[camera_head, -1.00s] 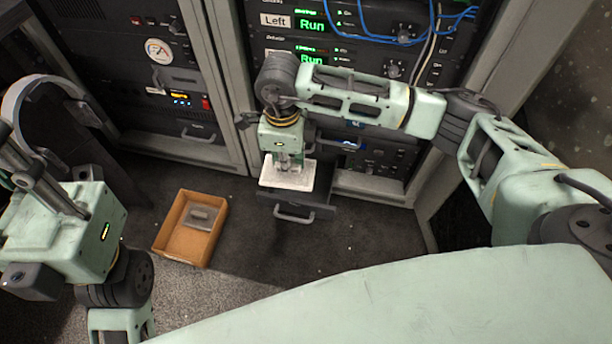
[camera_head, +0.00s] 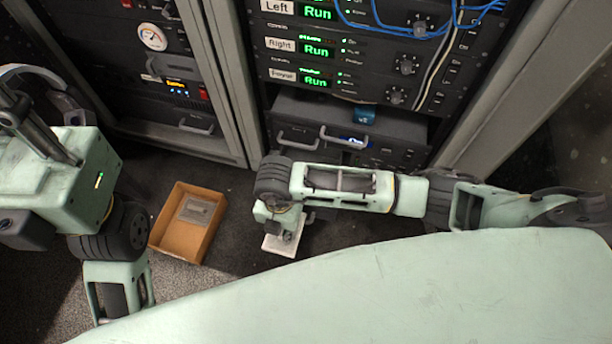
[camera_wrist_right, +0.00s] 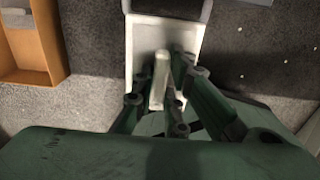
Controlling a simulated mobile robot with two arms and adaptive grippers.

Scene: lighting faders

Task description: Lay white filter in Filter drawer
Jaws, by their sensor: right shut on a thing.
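The white filter (camera_head: 276,247) hangs below my right gripper (camera_head: 287,236) in the head view, in front of the rack, apart from the wooden box. In the right wrist view the filter is a white rectangular plate (camera_wrist_right: 147,38) with a raised white grip. The fingers of my right gripper (camera_wrist_right: 160,98) are shut on this grip.
An open wooden box (camera_head: 180,246) with a grey flat piece (camera_head: 197,210) stands on the floor left of the filter. The equipment rack (camera_head: 350,118) rises behind, with protruding handles and blue cables (camera_head: 375,32). My pale green body fills the lower right.

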